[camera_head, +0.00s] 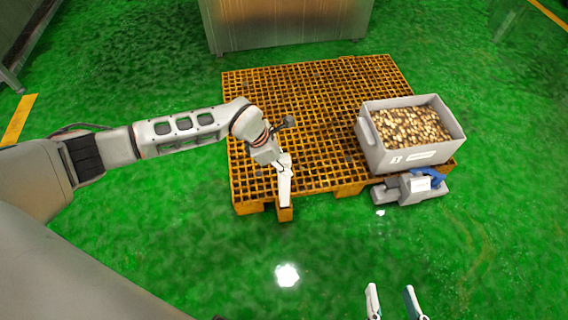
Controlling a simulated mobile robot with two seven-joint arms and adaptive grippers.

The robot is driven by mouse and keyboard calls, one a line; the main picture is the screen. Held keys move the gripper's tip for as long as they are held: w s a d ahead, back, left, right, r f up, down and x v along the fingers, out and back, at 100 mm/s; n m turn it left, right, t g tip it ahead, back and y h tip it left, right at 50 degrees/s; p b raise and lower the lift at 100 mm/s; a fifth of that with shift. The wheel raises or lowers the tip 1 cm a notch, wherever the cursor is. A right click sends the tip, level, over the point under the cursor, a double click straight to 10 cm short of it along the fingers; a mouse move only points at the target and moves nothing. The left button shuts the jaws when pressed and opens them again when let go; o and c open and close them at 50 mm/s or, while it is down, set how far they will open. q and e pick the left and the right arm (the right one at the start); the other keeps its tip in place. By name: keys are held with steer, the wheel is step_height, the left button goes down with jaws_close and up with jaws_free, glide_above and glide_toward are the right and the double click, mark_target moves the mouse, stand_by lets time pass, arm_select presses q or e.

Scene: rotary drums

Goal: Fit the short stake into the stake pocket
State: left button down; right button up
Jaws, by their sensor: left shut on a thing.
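My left arm reaches in from the left over the orange grid pallet (300,88). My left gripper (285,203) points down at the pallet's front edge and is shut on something. The held thing is mostly hidden by the fingers. A small orange-brown block (286,214) shows just under the fingertips; I cannot tell whether it is the short stake or part of the pallet. My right gripper (395,301) is at the bottom edge, its two fingers apart, with nothing seen between them. I cannot make out the stake pocket for certain.
A grey bin (398,158) full of small brownish pieces stands on the pallet's right part. A grey device with a blue part (411,188) sits in front of it. A large metal body (285,28) stands behind. The green floor in front is clear.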

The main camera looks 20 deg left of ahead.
arm_select(q)
steer(key=shift+w+r, duration=0.1)
steer(key=shift+r, duration=0.05)
arm_select(e)
steer(key=shift+w+r, duration=0.1)
steer(key=shift+r, duration=0.15)
steer(key=shift+r, duration=0.25)
